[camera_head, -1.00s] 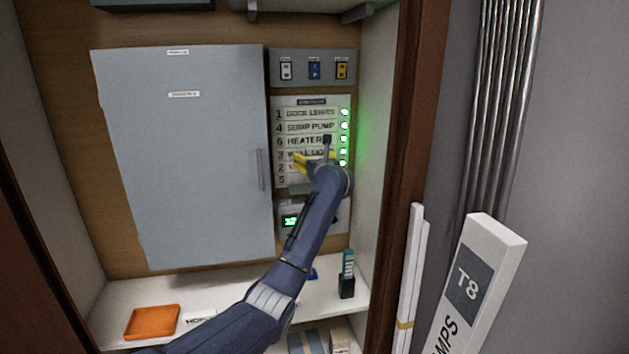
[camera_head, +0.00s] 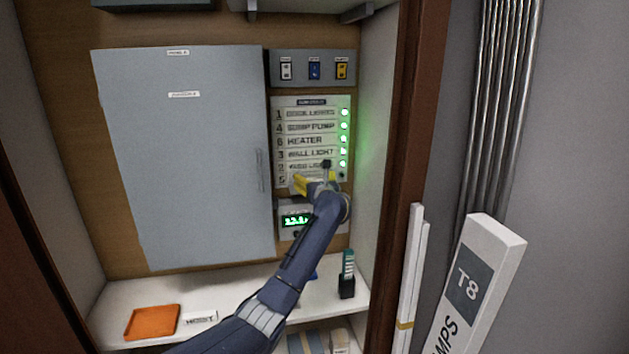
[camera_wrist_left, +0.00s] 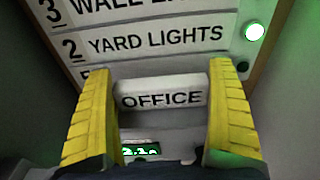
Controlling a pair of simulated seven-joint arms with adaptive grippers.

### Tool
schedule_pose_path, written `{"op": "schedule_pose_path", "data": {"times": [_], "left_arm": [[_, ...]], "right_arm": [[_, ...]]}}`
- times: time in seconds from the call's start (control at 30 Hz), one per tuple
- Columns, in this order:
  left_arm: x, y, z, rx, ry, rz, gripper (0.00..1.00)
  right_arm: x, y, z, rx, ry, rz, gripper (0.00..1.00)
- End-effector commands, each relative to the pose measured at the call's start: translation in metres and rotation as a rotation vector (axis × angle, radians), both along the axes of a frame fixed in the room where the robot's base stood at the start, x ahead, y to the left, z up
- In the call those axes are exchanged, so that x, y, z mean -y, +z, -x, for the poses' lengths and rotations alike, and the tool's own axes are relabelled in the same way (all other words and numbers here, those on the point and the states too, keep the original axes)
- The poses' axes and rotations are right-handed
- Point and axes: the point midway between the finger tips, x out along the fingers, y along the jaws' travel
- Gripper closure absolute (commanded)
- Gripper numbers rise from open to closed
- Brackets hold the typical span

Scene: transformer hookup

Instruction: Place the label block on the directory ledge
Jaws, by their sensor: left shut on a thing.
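My left gripper (camera_head: 316,182) is in front of the lower end of the white directory board (camera_head: 312,127). In the left wrist view its yellow fingers are shut on a white label block (camera_wrist_left: 160,93) reading "OFFICE". The block is level, just below the "2 YARD LIGHTS" row (camera_wrist_left: 155,40). The bottom row, number 5 (camera_head: 281,181), and its ledge are mostly hidden behind the gripper and block. I cannot tell whether the block touches the ledge. My right gripper is not in view.
Green lamps (camera_head: 344,138) light the upper rows; the bottom lamp is dark. A meter (camera_head: 296,220) sits below the board, a grey cabinet door (camera_head: 185,150) to the left. The shelf holds an orange tray (camera_head: 152,322), a white label block (camera_head: 200,318) and a dark holder (camera_head: 347,286).

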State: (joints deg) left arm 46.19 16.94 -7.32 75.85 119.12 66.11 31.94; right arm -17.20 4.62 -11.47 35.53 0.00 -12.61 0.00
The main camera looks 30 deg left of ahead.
Motion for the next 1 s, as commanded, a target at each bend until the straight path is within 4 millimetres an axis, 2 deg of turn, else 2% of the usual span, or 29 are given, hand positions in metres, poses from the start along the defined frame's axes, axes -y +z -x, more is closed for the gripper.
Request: {"op": "schedule_pose_path", "data": {"times": [0.23,0.27,0.33,0.67,0.87,1.0], "left_arm": [[0.000,-0.002,0.000,0.000,0.000,0.000,0.40],[0.000,-0.002,0.000,0.001,0.000,0.001,0.08],[0.000,-0.002,0.000,0.001,0.000,0.001,0.00],[0.001,0.001,0.001,0.001,-0.001,0.001,0.00],[0.017,0.001,0.015,0.002,-0.003,0.002,0.00],[0.033,0.002,0.032,0.003,-0.002,0.003,0.00]], "right_arm": [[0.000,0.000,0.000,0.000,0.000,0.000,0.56],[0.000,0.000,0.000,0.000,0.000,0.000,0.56],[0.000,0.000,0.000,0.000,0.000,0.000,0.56],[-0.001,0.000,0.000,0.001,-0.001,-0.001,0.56],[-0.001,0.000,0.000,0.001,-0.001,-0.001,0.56],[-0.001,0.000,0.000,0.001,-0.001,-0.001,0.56]]}}
